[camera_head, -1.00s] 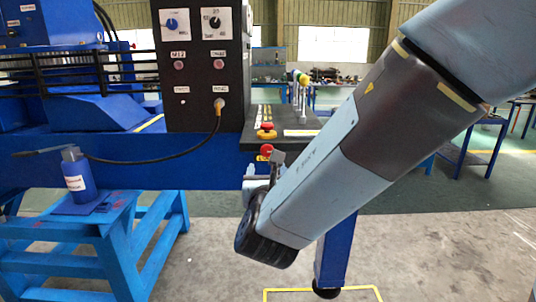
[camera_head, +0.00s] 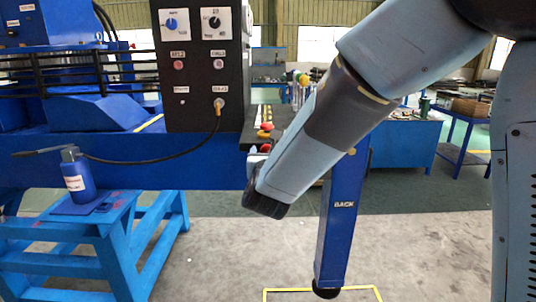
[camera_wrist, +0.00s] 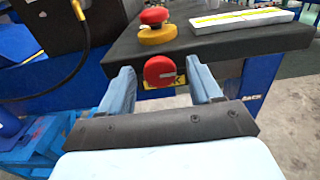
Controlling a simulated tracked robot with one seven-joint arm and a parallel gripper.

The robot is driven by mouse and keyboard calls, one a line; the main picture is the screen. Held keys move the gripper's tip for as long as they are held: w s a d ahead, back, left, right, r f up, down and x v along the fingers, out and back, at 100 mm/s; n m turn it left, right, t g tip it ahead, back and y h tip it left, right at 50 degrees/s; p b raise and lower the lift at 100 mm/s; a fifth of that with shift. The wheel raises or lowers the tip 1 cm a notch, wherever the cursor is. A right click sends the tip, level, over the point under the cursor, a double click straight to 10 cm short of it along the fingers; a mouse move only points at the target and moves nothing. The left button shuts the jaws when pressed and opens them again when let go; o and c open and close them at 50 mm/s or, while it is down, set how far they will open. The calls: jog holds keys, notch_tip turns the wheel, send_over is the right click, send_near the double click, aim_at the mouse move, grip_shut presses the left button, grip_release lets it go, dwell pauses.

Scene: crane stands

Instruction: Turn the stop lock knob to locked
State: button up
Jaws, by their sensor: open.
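A round red knob (camera_wrist: 159,71) sits on the front face of the dark console (camera_wrist: 225,42), over a yellow label that it mostly hides. It also shows in the head view (camera_head: 266,148). I cannot read its setting. My gripper (camera_wrist: 160,68) is open in the wrist view, one finger on each side of the red knob. I cannot tell whether the fingers touch it. A red mushroom button on a yellow base (camera_wrist: 156,28) stands on the console top, above the knob.
A white panel with a yellow stripe (camera_wrist: 240,18) lies on the console top. A black control box (camera_head: 207,70) with dials and a cable stands to the left. A blue bench (camera_head: 105,215) carries a blue hand pump (camera_head: 77,177). A blue post (camera_head: 340,215) stands below my arm.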

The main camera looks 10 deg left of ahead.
jog(key=shift+c, duration=0.5)
jog(key=shift+d, duration=0.1)
jog(key=c, duration=0.9)
jog(key=m, duration=0.4)
jog(key=shift+m, duration=0.4)
jog(key=shift+d+f+m, duration=0.1)
jog(key=shift+f+m, duration=0.05)
jog(key=shift+m, duration=3.1)
jog(key=shift+d+f+m, duration=0.1)
jog(key=shift+f+m, duration=0.05)
jog(key=shift+m, duration=3.1)
